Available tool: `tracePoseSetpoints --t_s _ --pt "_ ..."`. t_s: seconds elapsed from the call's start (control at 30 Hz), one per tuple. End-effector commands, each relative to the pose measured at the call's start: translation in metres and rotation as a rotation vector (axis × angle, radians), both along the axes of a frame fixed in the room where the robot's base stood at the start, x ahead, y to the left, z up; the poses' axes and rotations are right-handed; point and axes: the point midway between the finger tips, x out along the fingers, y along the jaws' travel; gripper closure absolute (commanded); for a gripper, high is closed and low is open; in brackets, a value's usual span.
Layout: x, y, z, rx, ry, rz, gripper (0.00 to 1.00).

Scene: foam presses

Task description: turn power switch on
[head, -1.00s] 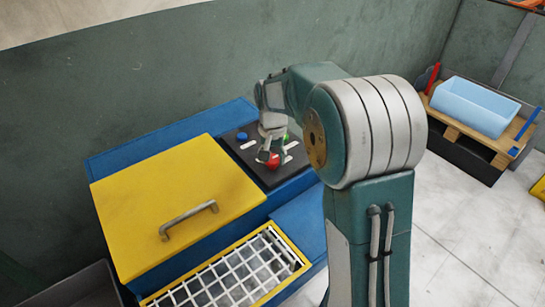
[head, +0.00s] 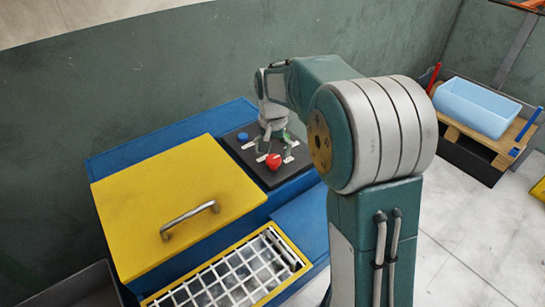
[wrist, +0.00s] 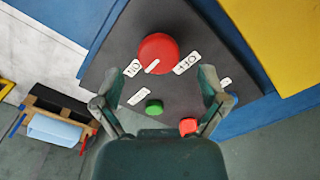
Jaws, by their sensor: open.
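The power switch is a large red round knob (head: 273,163) on a dark control panel (head: 258,174). In the wrist view the knob (wrist: 160,48) has a white mark at its lower left, on the side of the ON label (wrist: 133,68). The OFF label (wrist: 187,63) is at its lower right. My gripper (head: 275,152) is open and empty above the panel, behind the knob in the head view. In the wrist view its fingers (wrist: 160,72) stand apart on either side, below the knob; no contact shows.
A green button (wrist: 154,107), a smaller red button (wrist: 188,126) and a blue button (head: 243,136) share the panel. A yellow lid (head: 170,195) with a handle and a white grid (head: 235,277) are on the blue machine. A light blue bin (head: 475,107) stands far right.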

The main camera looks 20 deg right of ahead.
Motion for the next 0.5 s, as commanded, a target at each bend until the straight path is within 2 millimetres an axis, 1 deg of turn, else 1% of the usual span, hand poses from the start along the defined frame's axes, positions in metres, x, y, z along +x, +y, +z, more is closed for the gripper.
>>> tracePoseSetpoints --t_s 0.03,0.1,0.3,0.4,0.5 --pt "0.001 0.0 0.012 0.0 -0.005 0.0 0.07" --pt "0.001 0.001 0.027 0.0 -0.005 0.0 0.07" --pt "0.001 0.001 0.066 -0.001 -0.002 0.0 0.07" --pt "0.001 0.001 0.08 0.0 0.0 0.0 0.07" --pt "0.001 0.001 0.089 -0.001 0.001 0.0 0.07"
